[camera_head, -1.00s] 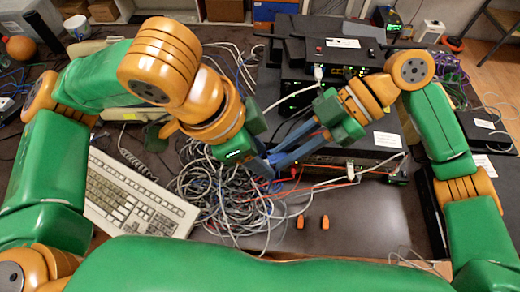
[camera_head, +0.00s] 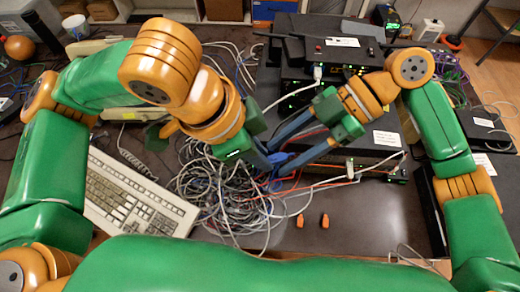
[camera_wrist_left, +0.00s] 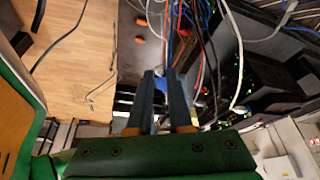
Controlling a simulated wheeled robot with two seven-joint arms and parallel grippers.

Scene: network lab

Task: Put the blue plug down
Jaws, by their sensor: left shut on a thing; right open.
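My left gripper (camera_head: 268,168) is shut on the blue plug, beside the cable tangle, and its tip is close to the right fingertips. The plug (camera_wrist_left: 173,79) shows as a small bright blue patch at the left fingertips (camera_wrist_left: 160,76) in the left wrist view; most of it is hidden. My right gripper (camera_head: 276,160) reaches in from the upper right. Its two blue-grey fingers are spread apart, one on each side of the spot where the left fingertips are. I cannot tell whether they touch the plug.
A tangle of grey cables (camera_head: 215,195) lies left of the grippers, next to a keyboard (camera_head: 135,200). Two small orange plugs (camera_head: 300,220) lie on the clear table front. Stacked black network devices (camera_head: 325,70) stand behind, with red and white cables running across.

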